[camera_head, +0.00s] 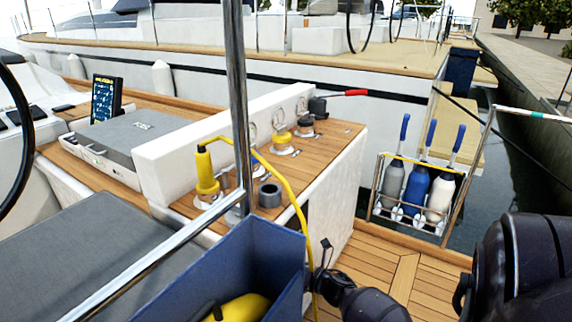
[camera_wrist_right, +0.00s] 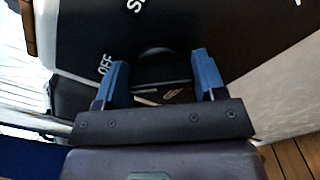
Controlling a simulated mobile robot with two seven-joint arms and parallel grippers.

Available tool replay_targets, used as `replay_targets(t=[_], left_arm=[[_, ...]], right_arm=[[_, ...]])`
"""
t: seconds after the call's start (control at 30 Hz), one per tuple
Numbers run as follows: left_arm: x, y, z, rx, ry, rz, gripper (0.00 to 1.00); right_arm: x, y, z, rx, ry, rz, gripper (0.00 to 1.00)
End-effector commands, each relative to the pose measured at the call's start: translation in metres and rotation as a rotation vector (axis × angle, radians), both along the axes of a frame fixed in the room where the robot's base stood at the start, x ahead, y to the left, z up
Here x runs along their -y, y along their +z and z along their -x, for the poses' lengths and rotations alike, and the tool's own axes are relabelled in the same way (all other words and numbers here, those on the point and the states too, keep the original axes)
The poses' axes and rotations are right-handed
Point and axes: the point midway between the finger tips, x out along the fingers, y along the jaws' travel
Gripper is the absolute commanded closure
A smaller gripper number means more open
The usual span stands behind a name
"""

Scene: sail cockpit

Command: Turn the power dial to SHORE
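In the right wrist view, a black power dial (camera_wrist_right: 158,60) sits on a dark panel (camera_wrist_right: 215,25). White "OFF" lettering shows to the left of the dial, and a cut-off word starting with "S" shows above it. My right gripper (camera_wrist_right: 161,72) has its two blue fingers apart, one on each side of the dial. No firm contact can be made out. The dial's lower part is dark and hard to read. In the head view, my dark right arm (camera_head: 372,303) reaches in from the lower right toward the white console; the dial is hidden there. My left gripper is not in view.
A blue bin (camera_head: 225,270) and a steel rail (camera_head: 238,90) stand in front. A bottle rack (camera_head: 376,208) is at the right. Bare teak floor (camera_head: 385,262) lies between.

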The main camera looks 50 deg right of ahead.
Motion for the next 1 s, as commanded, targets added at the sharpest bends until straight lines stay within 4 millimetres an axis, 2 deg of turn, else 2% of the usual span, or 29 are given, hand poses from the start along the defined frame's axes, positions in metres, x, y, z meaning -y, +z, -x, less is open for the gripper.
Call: replay_targets(t=[0.03,0.1,0.47,0.67,1.0], left_arm=[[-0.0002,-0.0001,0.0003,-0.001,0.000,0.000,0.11],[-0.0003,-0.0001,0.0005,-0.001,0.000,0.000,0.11],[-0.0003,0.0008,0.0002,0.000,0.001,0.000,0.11],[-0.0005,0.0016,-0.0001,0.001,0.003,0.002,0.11],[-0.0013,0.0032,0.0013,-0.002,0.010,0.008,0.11]], right_arm=[[0.0000,0.0000,0.0002,0.000,0.000,0.000,0.49],[-0.0001,-0.0001,0.0002,0.000,0.000,0.000,0.60],[0.0004,0.0001,0.0002,-0.005,0.000,-0.059,0.60],[0.0009,-0.0001,0.0000,-0.016,0.001,-0.183,0.60],[0.0015,-0.0011,-0.0004,-0.042,0.001,-0.496,0.60]])
